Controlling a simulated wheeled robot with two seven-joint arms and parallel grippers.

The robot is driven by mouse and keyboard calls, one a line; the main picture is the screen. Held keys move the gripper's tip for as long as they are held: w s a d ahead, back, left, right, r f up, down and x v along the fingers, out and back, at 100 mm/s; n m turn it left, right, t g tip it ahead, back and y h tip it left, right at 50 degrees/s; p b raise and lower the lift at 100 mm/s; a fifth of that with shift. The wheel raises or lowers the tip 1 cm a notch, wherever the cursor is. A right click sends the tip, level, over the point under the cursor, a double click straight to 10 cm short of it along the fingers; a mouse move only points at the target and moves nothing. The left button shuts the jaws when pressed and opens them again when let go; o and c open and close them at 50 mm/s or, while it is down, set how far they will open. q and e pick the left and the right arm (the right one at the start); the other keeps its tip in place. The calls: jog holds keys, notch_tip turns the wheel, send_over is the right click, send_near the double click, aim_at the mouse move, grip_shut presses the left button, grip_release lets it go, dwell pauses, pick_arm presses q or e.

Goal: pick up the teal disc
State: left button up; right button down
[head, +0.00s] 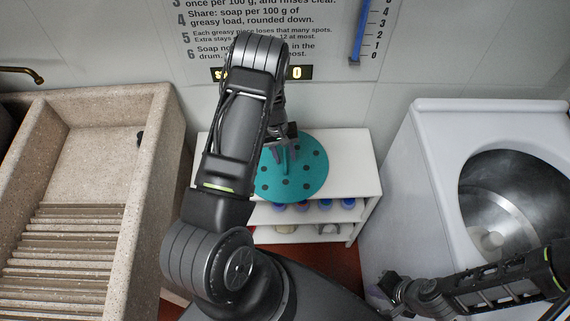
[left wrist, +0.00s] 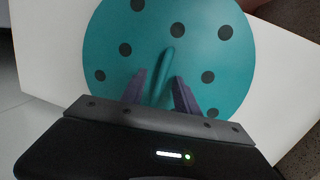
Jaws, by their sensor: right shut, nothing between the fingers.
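The teal disc (head: 305,178) lies on the white shelf's top, with dark spots and an upright teal handle at its middle. It also shows in the left wrist view (left wrist: 226,62), where the handle (left wrist: 166,62) stands up from it. My left gripper (left wrist: 158,82) is over the disc, its two fingers apart, one on each side of the handle. Small gaps seem to show between fingers and handle. In the head view my left gripper (head: 284,146) is partly hidden by its arm. My right gripper (head: 388,287) is low at the right, shut and empty, away from the disc.
The white shelf (head: 362,182) holds several blue items (head: 325,205) on its lower level. A stone washboard sink (head: 150,190) stands at the left. A white washing machine (head: 425,170) with an open drum stands at the right. A wall sign (head: 270,20) hangs behind.

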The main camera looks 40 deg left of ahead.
pick_arm(q)
jog(key=shift+d+f, duration=0.1)
jog(key=shift+f, duration=0.45)
jog(key=shift+c, duration=0.5)
grip_shut()
jog(key=shift+r, duration=0.1)
